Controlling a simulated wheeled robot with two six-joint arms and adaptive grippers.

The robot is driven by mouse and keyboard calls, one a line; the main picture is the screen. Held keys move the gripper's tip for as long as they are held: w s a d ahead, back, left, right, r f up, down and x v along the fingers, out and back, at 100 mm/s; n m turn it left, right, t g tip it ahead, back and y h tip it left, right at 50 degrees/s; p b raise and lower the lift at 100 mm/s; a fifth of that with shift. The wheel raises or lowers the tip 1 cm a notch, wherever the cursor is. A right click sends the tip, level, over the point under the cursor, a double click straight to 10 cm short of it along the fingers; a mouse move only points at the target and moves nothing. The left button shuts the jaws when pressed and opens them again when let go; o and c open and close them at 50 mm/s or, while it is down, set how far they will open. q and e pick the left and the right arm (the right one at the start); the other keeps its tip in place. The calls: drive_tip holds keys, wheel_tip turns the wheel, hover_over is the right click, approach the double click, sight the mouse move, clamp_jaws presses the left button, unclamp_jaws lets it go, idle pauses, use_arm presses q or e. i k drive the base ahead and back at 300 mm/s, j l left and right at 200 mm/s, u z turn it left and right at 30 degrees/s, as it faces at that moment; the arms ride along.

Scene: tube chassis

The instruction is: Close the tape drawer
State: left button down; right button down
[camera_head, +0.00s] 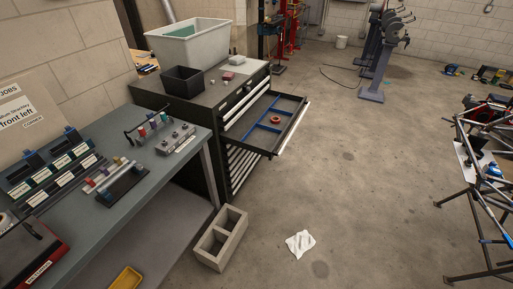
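The tape drawer (294,130) is pulled far out of the black tool cabinet (226,170), near its top. Inside it are blue dividers (270,128) and a small red-orange ring, likely a roll of tape (303,120). Its light front edge faces right, over open floor. Other drawers with pale fronts show above and below it and look shut. Neither of my grippers shows in the head view.
A grey workbench (185,165) with racks stands at the left. A concrete block (220,238) and a white rag (300,243) lie on the floor before the cabinet. A tube chassis (485,190) stands at the right. The floor between is mostly clear.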

sight(254, 131)
drive_tip(key=i+l+u, duration=0.2)
drive_tip(key=l+u, duration=0.2)
drive_tip(key=i+l+u, duration=0.15)
drive_tip(key=l+u, duration=0.65)
drive_tip(key=i+l, duration=0.05)
drive_tip(key=l, duration=0.05)
